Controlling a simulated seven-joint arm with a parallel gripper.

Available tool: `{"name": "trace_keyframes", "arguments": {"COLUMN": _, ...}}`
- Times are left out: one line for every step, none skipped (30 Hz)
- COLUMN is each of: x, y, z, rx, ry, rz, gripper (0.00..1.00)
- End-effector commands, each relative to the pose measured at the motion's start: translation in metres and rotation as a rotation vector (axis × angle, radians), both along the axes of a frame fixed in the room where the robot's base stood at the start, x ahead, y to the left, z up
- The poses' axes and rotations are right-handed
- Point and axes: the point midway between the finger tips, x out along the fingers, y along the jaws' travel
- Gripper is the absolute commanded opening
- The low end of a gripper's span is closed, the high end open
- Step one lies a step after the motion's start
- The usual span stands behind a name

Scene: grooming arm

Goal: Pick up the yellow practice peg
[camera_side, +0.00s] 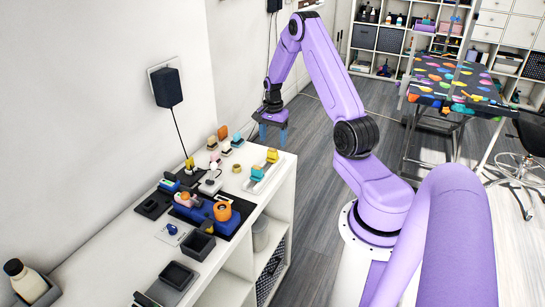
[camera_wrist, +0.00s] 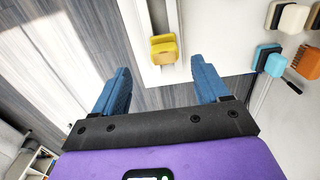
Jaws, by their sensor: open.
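A small yellow block-like piece, which looks like the yellow practice peg (camera_side: 272,155), sits at the far end of a white tray (camera_side: 264,178) on the white counter. In the wrist view the yellow peg (camera_wrist: 163,50) shows just beyond the fingertips, between their lines, on the white strip. My gripper (camera_side: 273,138) has blue fingers and hangs above and beyond the counter's far end, apart from the peg. In the wrist view my gripper (camera_wrist: 160,72) is open, with nothing between the fingers.
Teal (camera_wrist: 268,60) and orange (camera_wrist: 306,62) brush-like items stand right of the peg in the wrist view. A blue holder (camera_side: 205,212) and dark trays (camera_side: 198,245) crowd the nearer counter. The floor lies beyond the counter edge.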

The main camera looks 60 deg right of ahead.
Motion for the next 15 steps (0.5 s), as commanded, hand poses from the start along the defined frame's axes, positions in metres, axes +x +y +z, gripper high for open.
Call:
{"name": "trace_keyframes", "arguments": {"x": -0.001, "y": 0.0, "z": -0.009, "rx": 0.002, "ry": 0.002, "rz": 0.0, "gripper": 0.74}}
{"name": "trace_keyframes", "arguments": {"x": 0.0, "y": 0.0, "z": -0.012, "rx": 0.002, "ry": 0.002, "rz": 0.0, "gripper": 0.74}}
{"name": "trace_keyframes", "arguments": {"x": 0.0, "y": 0.0, "z": -0.017, "rx": 0.001, "ry": 0.001, "rz": 0.0, "gripper": 0.74}}
{"name": "trace_keyframes", "arguments": {"x": 0.0, "y": 0.0, "z": -0.02, "rx": 0.0, "ry": 0.0, "rz": 0.0, "gripper": 0.74}}
{"name": "trace_keyframes", "arguments": {"x": 0.0, "y": 0.0, "z": -0.022, "rx": 0.0, "ry": 0.0, "rz": 0.0, "gripper": 0.74}}
{"name": "trace_keyframes", "arguments": {"x": 0.0, "y": 0.0, "z": -0.024, "rx": 0.0, "ry": 0.0, "rz": 0.0, "gripper": 0.74}}
{"name": "trace_keyframes", "arguments": {"x": 0.0, "y": 0.0, "z": -0.025, "rx": 0.0, "ry": -0.001, "rz": 0.0, "gripper": 0.74}}
{"name": "trace_keyframes", "arguments": {"x": 0.0, "y": 0.0, "z": -0.026, "rx": -0.001, "ry": -0.001, "rz": 0.0, "gripper": 0.74}}
{"name": "trace_keyframes", "arguments": {"x": 0.001, "y": -0.001, "z": -0.028, "rx": -0.001, "ry": -0.001, "rz": 0.0, "gripper": 0.74}}
{"name": "trace_keyframes", "arguments": {"x": 0.001, "y": -0.001, "z": -0.03, "rx": -0.001, "ry": -0.001, "rz": 0.0, "gripper": 0.74}}
{"name": "trace_keyframes", "arguments": {"x": 0.001, "y": -0.001, "z": -0.032, "rx": -0.001, "ry": -0.001, "rz": 0.0, "gripper": 0.74}}
{"name": "trace_keyframes", "arguments": {"x": 0.002, "y": -0.002, "z": -0.036, "rx": 0.0, "ry": 0.0, "rz": 0.001, "gripper": 0.74}}
{"name": "trace_keyframes", "arguments": {"x": 0.002, "y": -0.002, "z": -0.039, "rx": 0.0, "ry": 0.001, "rz": 0.001, "gripper": 0.74}}
{"name": "trace_keyframes", "arguments": {"x": 0.003, "y": -0.003, "z": -0.043, "rx": 0.001, "ry": 0.001, "rz": 0.0, "gripper": 0.74}}
{"name": "trace_keyframes", "arguments": {"x": 0.003, "y": -0.004, "z": -0.049, "rx": 0.001, "ry": 0.001, "rz": -0.001, "gripper": 0.74}}
